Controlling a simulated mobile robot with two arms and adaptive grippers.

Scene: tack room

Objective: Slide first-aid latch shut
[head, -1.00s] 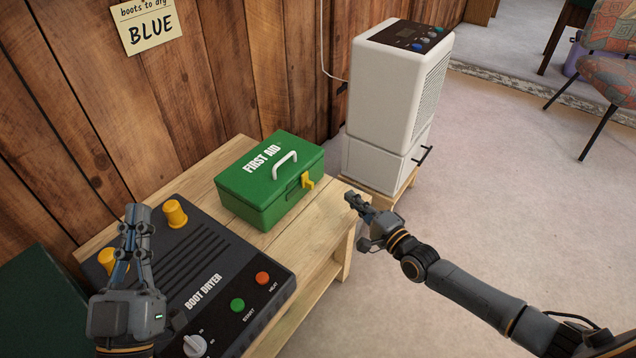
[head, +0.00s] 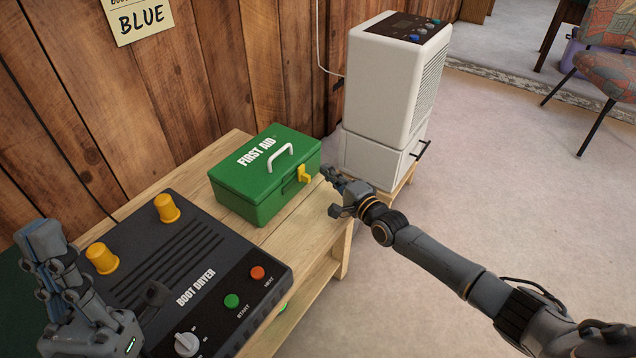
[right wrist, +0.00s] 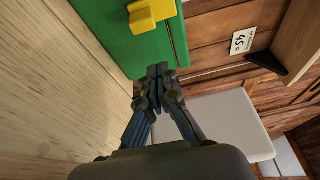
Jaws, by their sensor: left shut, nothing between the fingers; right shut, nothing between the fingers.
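The green first-aid box (head: 250,188) sits with its lid down on the wooden bench, a white handle on top. Its yellow latch (head: 304,174) is on the front face, toward the right end. The latch also shows at the top of the right wrist view (right wrist: 151,13). My right gripper (head: 326,172) is shut and empty, just right of the latch in the head view. In the right wrist view its fingertips (right wrist: 158,70) are close to the box's edge, apart from the latch. My left gripper (head: 40,240) is shut and empty by the boot dryer's left side.
The black boot dryer (head: 205,262), with yellow posts and a control panel, lies in front of the box on the wooden bench (head: 310,222). A white appliance (head: 395,85) stands behind my right gripper. Open carpet (head: 490,190) lies to the right.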

